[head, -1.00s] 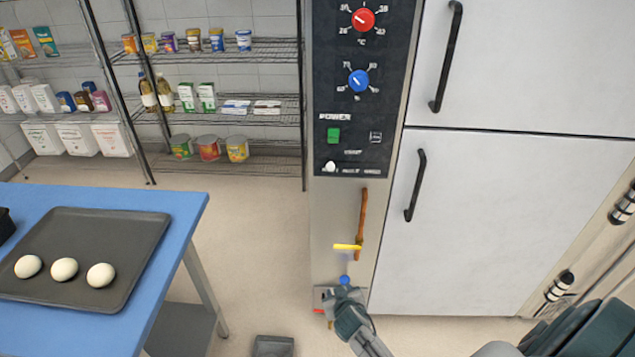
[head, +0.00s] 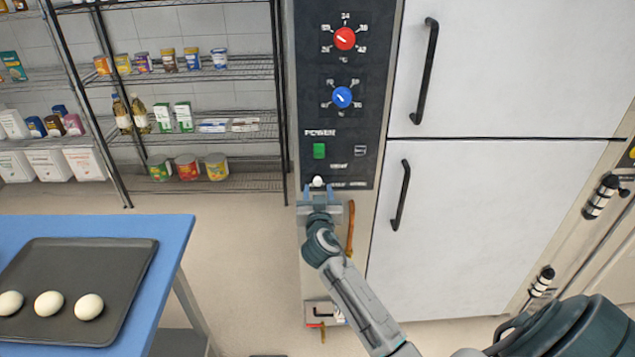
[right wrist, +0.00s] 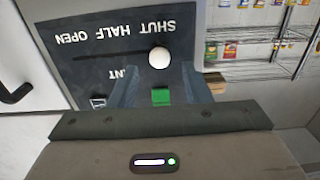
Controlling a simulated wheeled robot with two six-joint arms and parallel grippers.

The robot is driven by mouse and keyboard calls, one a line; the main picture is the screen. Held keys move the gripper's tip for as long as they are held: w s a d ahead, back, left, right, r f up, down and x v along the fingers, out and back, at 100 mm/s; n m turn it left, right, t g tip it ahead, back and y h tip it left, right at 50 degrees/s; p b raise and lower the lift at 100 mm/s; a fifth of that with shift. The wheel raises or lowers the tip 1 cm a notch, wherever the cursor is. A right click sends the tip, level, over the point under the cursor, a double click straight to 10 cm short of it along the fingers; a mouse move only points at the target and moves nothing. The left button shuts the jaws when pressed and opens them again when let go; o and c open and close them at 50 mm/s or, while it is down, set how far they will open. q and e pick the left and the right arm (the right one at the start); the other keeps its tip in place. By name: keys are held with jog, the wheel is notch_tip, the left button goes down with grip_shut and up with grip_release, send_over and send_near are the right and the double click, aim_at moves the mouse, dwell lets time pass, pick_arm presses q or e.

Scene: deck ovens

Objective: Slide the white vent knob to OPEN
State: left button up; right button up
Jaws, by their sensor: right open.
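The white vent knob (head: 318,181) is at the left end of its slot, low on the dark control panel (head: 364,120). In the right wrist view, which is upside down, the knob (right wrist: 159,57) is at the slot end by the word SHUT. HALF and OPEN are printed farther left there. My right gripper (head: 318,191) is in front of the panel with fingers apart. In the wrist view its fingers (right wrist: 160,85) point at the knob from either side. Nothing is held, and I cannot tell whether they touch the knob. My left gripper is not in view.
Above the knob are a green power switch (head: 319,151), a blue dial (head: 342,97) and a red dial (head: 345,39). White doors with black handles (head: 400,195) stand to the right. A blue table (head: 177,230) holds a tray (head: 135,255) with white eggs. A brown strip (head: 351,225) hangs below the panel.

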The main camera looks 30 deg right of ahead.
aim_at(318, 183)
jog(key=shift+p+x, duration=0.3)
jog(key=shift+x, duration=1.25)
jog(key=shift+a, duration=0.1)
jog(key=shift+c, duration=0.4)
